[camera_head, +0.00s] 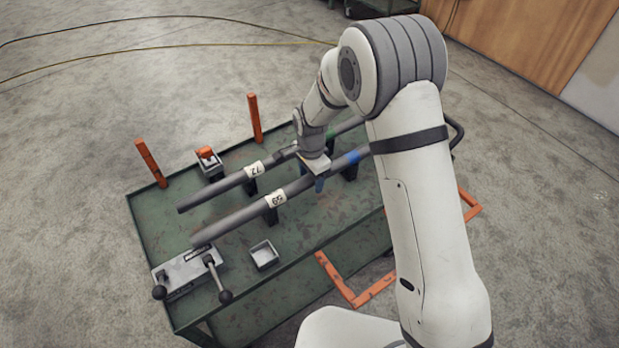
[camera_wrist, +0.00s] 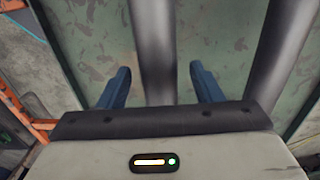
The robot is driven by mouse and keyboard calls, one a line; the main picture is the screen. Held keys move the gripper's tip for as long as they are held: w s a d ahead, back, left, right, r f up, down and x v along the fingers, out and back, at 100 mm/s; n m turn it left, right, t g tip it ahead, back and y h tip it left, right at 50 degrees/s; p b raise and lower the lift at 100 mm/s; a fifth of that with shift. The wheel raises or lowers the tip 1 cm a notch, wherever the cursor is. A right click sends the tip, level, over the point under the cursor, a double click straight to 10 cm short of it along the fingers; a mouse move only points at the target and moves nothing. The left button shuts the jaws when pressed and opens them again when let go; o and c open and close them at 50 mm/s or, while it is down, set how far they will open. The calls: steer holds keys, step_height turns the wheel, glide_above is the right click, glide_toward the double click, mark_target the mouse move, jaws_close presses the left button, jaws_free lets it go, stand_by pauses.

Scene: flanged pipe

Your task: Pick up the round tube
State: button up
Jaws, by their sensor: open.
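Two grey round tubes lie side by side on dark supports on a green table. The near tube (camera_head: 235,218) has a white label and a blue band; the far tube (camera_head: 222,191) has a white label and a green band. My gripper (camera_head: 320,183) is over the near tube, around its middle. In the wrist view my gripper (camera_wrist: 160,76) is open, with its blue fingers on either side of one tube (camera_wrist: 154,40) and gaps showing. The other tube (camera_wrist: 284,50) is to the right, outside the fingers. My arm hides part of the tubes' right ends.
The green table (camera_head: 155,215) also carries a clamp with black-knobbed levers (camera_head: 190,270), a small empty tray (camera_head: 264,255) and a box with an orange top (camera_head: 208,158). Orange posts (camera_head: 151,163) (camera_head: 255,118) rise along its far edge. An orange frame (camera_head: 335,280) lies on the near side.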

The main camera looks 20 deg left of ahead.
steer(key=shift+f, duration=0.1)
jaws_close()
stand_by(0.6)
